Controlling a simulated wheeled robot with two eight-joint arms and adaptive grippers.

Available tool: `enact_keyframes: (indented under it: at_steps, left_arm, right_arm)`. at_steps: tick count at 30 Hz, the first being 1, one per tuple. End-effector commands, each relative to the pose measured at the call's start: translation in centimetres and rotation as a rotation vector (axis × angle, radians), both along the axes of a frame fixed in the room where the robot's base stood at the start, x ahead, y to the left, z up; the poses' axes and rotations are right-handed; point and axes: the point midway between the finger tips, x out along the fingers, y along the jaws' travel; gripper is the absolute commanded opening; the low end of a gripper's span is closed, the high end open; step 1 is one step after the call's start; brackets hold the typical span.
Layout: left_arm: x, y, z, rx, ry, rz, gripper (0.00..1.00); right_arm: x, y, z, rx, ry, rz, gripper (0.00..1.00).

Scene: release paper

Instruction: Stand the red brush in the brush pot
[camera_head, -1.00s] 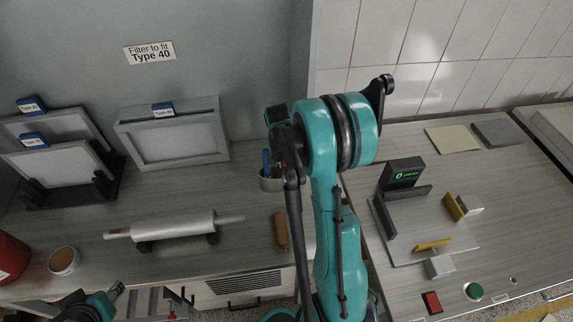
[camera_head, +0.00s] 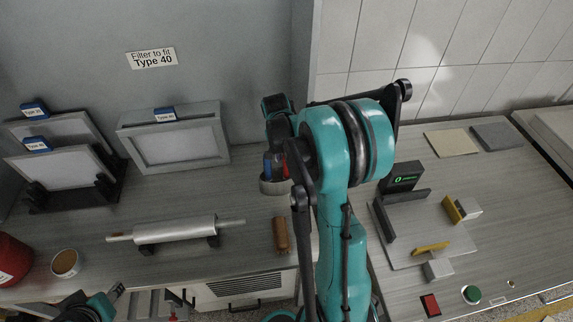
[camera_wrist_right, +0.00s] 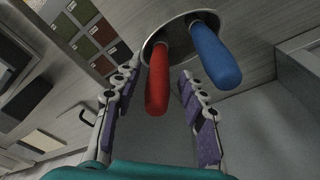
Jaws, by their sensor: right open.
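The brush pot (camera_head: 272,187) stands on the left counter; its rim also shows at the top of the wrist view (camera_wrist_right: 152,42). The red brush (camera_wrist_right: 157,82) and the blue brush (camera_wrist_right: 216,55) stand in the pot, handles up and leaning a little. In the head view the red brush (camera_head: 283,166) is partly covered by my right arm, beside the blue brush (camera_head: 267,167). My right gripper (camera_wrist_right: 158,76) is open, one finger on each side of the red handle, with gaps visible. My left gripper (camera_head: 118,291) is low at the left; its jaws are unclear.
A roller (camera_head: 180,229) on supports and a brown block (camera_head: 281,235) lie in front of the pot. A framed screen (camera_head: 175,144) stands behind left. A cup (camera_head: 65,263) and red container (camera_head: 13,260) are far left. The right counter holds a fixture plate (camera_head: 408,252).

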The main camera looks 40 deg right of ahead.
Motion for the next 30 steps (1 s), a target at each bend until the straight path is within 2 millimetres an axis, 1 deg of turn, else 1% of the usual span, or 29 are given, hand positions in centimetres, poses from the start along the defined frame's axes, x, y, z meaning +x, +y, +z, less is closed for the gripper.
enact_keyframes:
  at_steps: [1,6,11,14,17,20,21,24,27,30]
  left_arm:
    - [0.0,0.0,0.5,0.000,0.000,0.000,0.40]
    - [0.0,0.0,1.1,0.000,0.000,0.000,0.40]
    - [0.0,0.0,1.3,0.000,0.000,0.000,0.40]
    - [0.0,0.0,1.4,0.000,0.000,0.000,0.40]
    - [0.0,0.0,1.3,0.000,0.000,0.000,0.40]
    - [0.0,0.0,1.3,0.000,0.000,0.000,0.40]
    - [0.0,0.0,1.3,0.000,0.000,0.000,0.40]
    - [0.0,0.0,1.3,0.000,0.000,0.000,0.40]
    - [0.0,0.0,1.3,0.000,0.000,0.000,0.40]
    - [0.0,0.0,1.3,0.000,0.000,0.000,0.40]
  right_arm:
    - [-0.1,0.2,1.4,0.000,0.000,0.001,0.42]
    - [-0.2,0.7,4.5,0.000,0.000,0.000,0.42]
    - [-0.3,0.9,6.0,-0.001,0.000,0.001,0.42]
    - [-0.5,1.7,6.9,-0.004,-0.009,0.033,0.42]
    - [-1.2,3.9,8.3,-0.013,-0.039,0.135,0.42]
    - [-2.6,7.4,10.3,-0.036,-0.090,0.310,0.42]
    - [-3.4,9.0,11.1,-0.048,-0.113,0.392,0.42]
    - [-5.5,12.7,12.5,-0.088,-0.176,0.595,0.42]
    - [-7.8,16.0,13.2,-0.133,-0.237,0.791,0.42]
    - [-10.0,18.7,13.3,-0.185,-0.296,0.968,0.42]
